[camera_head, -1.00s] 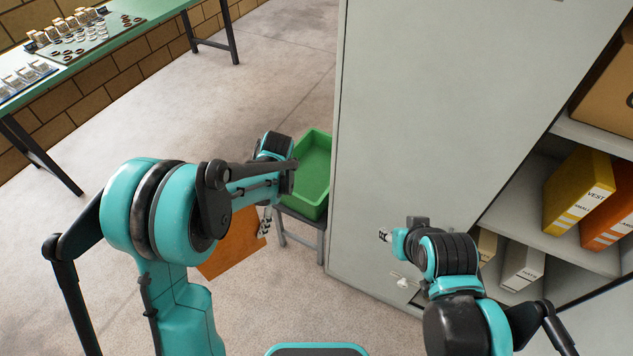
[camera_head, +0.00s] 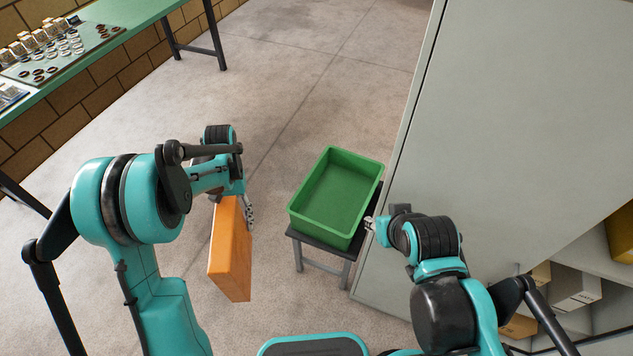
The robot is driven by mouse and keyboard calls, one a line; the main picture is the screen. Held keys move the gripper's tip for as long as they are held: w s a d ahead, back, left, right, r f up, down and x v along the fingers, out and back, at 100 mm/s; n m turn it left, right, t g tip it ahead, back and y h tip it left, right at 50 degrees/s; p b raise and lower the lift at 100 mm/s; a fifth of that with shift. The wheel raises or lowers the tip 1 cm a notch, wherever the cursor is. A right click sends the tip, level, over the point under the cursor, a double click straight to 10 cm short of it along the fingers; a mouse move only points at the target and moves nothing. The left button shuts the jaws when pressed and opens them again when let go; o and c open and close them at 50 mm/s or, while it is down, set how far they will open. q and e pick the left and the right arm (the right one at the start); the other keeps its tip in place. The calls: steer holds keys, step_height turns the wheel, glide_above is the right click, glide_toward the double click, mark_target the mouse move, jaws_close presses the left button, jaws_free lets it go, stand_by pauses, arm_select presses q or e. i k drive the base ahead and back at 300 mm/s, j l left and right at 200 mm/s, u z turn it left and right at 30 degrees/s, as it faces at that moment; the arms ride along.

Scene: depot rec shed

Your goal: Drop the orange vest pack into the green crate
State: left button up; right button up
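An orange vest pack (camera_head: 231,250), a flat box shape, hangs upright below my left gripper (camera_head: 247,208). The gripper is shut on its upper edge; the arm hides part of the grip. The pack is held to the left of the green crate (camera_head: 297,216) and apart from it. The crate is open-topped, looks empty, and stands on a small dark stool. My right gripper (camera_head: 371,224) is just right of the crate's near right corner, with nothing visible in it; its fingers are too small to judge.
The dark stool (camera_head: 318,245) stands beside a tall grey cabinet (camera_head: 500,130) on the right. Cabinet shelves at lower right hold boxes (camera_head: 573,289). A green table (camera_head: 115,25) with small game pieces stands at upper left. The concrete floor between is clear.

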mark_target(334, 203)
steer(key=i+j+z, duration=0.2)
steer(key=z, duration=0.2)
steer(key=i+j+z, duration=0.15)
steer(key=j+z, duration=0.25)
steer(key=i+j+z, duration=0.1)
steer(key=j+z, duration=0.25)
steer(key=z, duration=0.3)
